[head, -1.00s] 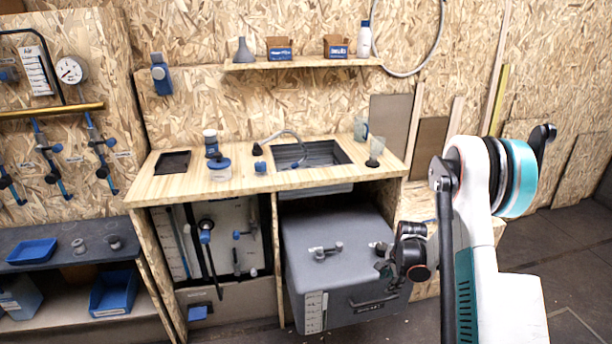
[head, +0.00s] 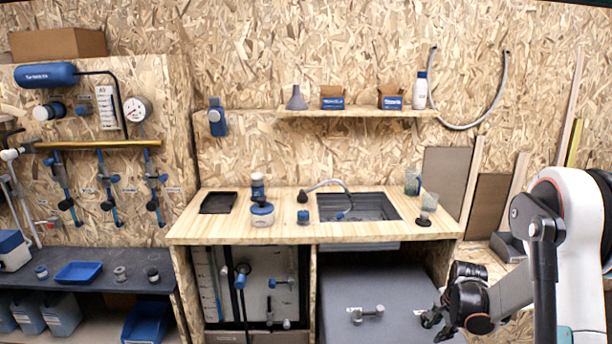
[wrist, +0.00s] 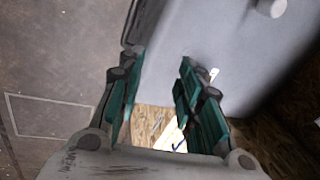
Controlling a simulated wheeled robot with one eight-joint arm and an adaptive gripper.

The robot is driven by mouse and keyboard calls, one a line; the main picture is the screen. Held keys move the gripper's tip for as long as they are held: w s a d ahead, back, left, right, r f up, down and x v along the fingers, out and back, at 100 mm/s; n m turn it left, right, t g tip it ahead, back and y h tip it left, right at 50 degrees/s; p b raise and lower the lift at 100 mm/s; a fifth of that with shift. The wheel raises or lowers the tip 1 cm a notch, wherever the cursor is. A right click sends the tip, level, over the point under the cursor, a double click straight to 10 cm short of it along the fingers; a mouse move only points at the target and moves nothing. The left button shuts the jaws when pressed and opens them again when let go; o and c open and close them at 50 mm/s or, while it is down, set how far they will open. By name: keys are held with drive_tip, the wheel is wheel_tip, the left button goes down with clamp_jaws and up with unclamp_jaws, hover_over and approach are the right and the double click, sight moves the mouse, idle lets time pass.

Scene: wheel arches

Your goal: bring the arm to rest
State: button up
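My gripper (head: 436,322) is at the lower right in the head view, in front of the right side of the grey tank (head: 385,290) under the counter. In the wrist view my gripper (wrist: 158,85) shows two green-padded fingers standing apart with nothing between them. The grey tank also fills the upper right of the wrist view (wrist: 235,50). My white arm stands at the right of the head view.
A dark bench (head: 95,282) stands at left. Bare floor (wrist: 50,65) shows in the wrist view.

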drive_tip(key=s+a+r+n+t, duration=0.1)
drive_tip(key=s+a+r+n, duration=0.4)
drive_tip(key=r, duration=0.6)
drive_tip(key=s+a+r+n+t, duration=0.1)
drive_tip(key=s+a+r+n, duration=0.1)
drive_tip(key=s+a+r, duration=0.6)
drive_tip(key=s+a+r+n+t, duration=0.1)
drive_tip(key=s+r+n, duration=0.3)
drive_tip(key=s, duration=0.4)
drive_tip(key=s+a+r+n+t, duration=0.1)
drive_tip(key=s+a+r+n, duration=0.3)
drive_tip(key=s, duration=0.4)
drive_tip(key=shift+a+n, duration=0.25)
drive_tip(key=shift+n, duration=0.05)
